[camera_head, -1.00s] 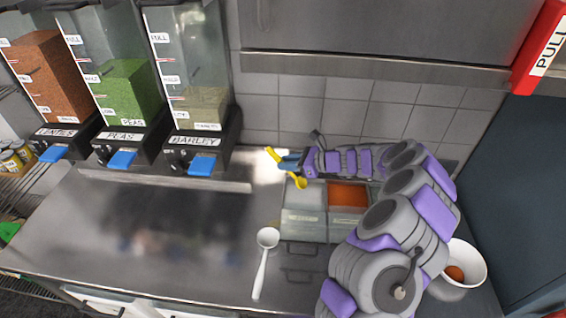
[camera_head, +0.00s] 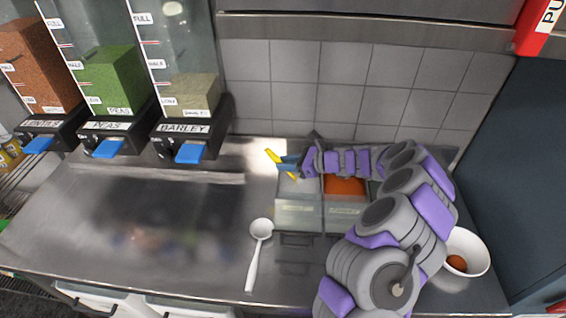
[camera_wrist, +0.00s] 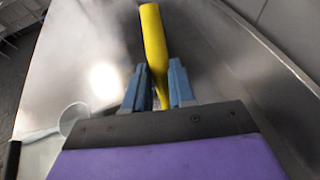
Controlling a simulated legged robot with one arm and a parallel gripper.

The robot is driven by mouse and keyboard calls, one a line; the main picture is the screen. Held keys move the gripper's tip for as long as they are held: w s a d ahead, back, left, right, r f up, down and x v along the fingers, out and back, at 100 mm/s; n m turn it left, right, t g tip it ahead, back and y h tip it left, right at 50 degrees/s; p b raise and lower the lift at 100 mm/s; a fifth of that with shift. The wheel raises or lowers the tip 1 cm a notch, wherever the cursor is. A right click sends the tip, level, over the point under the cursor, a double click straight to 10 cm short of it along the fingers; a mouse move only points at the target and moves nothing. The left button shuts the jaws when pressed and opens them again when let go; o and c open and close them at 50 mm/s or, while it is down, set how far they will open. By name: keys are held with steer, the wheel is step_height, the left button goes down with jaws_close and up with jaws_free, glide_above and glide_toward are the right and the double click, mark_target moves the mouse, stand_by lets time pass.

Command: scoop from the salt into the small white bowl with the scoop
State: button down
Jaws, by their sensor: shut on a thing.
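My gripper (camera_head: 288,162) is shut on a yellow scoop. The scoop's handle (camera_head: 271,156) sticks up and to the left of the fingers, and it also shows between the blue fingers in the wrist view (camera_wrist: 153,40). The scoop's bowl end is mostly hidden at the left clear bin, so I cannot tell whether it touches the contents. This bin (camera_head: 298,217) holds pale stuff (camera_head: 300,187), apparently the salt. The small white bowl (camera_head: 481,266) stands at the right, partly behind my arm, with some orange-red stuff inside.
A second clear bin (camera_head: 342,212) with orange-red powder (camera_head: 345,186) adjoins the left one. A white ladle (camera_head: 256,250) lies on the steel counter (camera_head: 150,235). Dispensers of lentils, peas and barley (camera_head: 192,125) stand at the back left. The counter's left middle is clear.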

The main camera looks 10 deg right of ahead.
mark_target(275, 157)
steer(key=shift+s+d, duration=0.1)
steer(key=shift+s, duration=0.2)
steer(key=shift+a, duration=0.25)
steer(key=shift+w+a+b, duration=0.4)
steer(key=shift+a+b, duration=0.15)
steer(key=shift+a, duration=0.25)
steer(key=shift+s+d+r+p, duration=0.1)
steer(key=shift+s+d+p, duration=0.2)
steer(key=shift+d, duration=0.35)
steer(key=shift+s+d+r+p, duration=0.15)
steer(key=shift+d+p, duration=0.25)
steer(key=shift+d, duration=0.25)
steer(key=r+p, duration=0.1)
steer(key=a+r+p, duration=0.1)
steer(key=r+p, duration=0.1)
steer(key=shift+w, duration=0.1)
steer(key=shift+r+p, duration=0.75)
steer(key=shift+r, duration=0.35)
steer(key=shift+w+a+r+p, duration=0.1)
steer(key=shift+a+r+p, duration=0.05)
steer(key=shift+r+p, duration=1.2)
steer(key=shift+w+a+r+p, duration=0.1)
steer(key=shift+r+p, duration=0.8)
steer(key=shift+r, duration=0.7)
